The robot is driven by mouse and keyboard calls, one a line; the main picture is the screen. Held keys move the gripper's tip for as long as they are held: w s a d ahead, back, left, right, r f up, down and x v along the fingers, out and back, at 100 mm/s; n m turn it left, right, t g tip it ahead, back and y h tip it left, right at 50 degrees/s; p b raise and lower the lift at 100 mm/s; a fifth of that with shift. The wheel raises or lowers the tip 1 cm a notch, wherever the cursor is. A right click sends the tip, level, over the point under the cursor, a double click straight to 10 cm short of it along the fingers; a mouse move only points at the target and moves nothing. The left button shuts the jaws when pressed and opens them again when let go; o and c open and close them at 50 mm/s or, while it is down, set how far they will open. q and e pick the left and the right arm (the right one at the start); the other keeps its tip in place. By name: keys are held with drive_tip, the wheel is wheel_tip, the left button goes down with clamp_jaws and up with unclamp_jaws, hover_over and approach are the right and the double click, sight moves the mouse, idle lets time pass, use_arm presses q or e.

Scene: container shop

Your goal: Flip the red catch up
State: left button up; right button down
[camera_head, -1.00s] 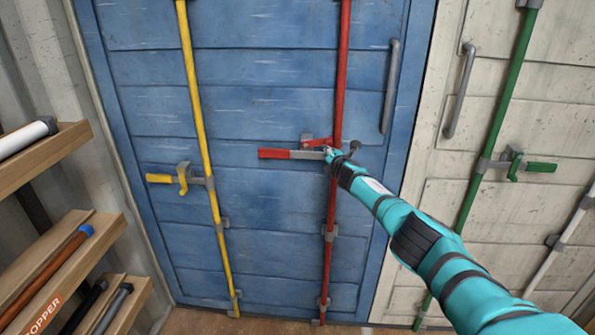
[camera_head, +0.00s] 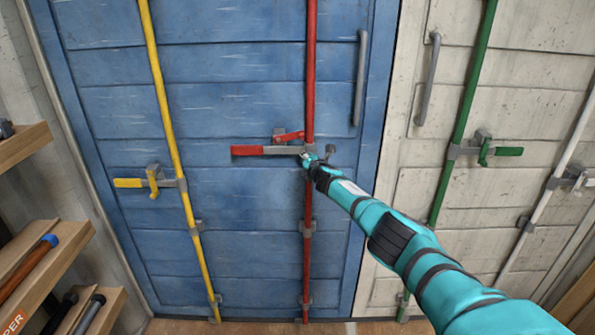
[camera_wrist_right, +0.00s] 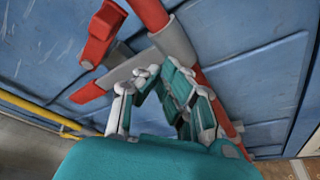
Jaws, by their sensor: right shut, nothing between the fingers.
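The red catch (camera_head: 290,135) is a short red piece on a grey bracket, just above the lock handle of the red bar (camera_head: 310,70) on the blue door. It sits raised, clear of the handle. The handle (camera_head: 247,150) lies level, with a red grip pointing left. In the right wrist view the catch (camera_wrist_right: 103,32) stands up from its bracket, and the handle's red grip (camera_wrist_right: 88,94) is below it. My right gripper (camera_head: 306,157) is shut and empty at the handle's bar end, below right of the catch; its fingertips (camera_wrist_right: 153,72) overlap the grey handle. Contact is unclear. My left gripper is out of view.
A yellow bar (camera_head: 160,75) with its own handle and catch is on the left of the blue door (camera_head: 240,110). A white door (camera_head: 430,120) with a green bar (camera_head: 473,80) stands at right. Wooden shelves (camera_head: 45,285) with rods are at left.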

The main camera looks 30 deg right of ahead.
drive_tip(key=s+a+r+p, duration=0.2)
drive_tip(key=s+a+r, duration=0.1)
drive_tip(key=s+a, duration=0.2)
drive_tip(key=v, duration=0.2)
drive_tip(key=shift+s+p, duration=0.3)
idle(0.6)
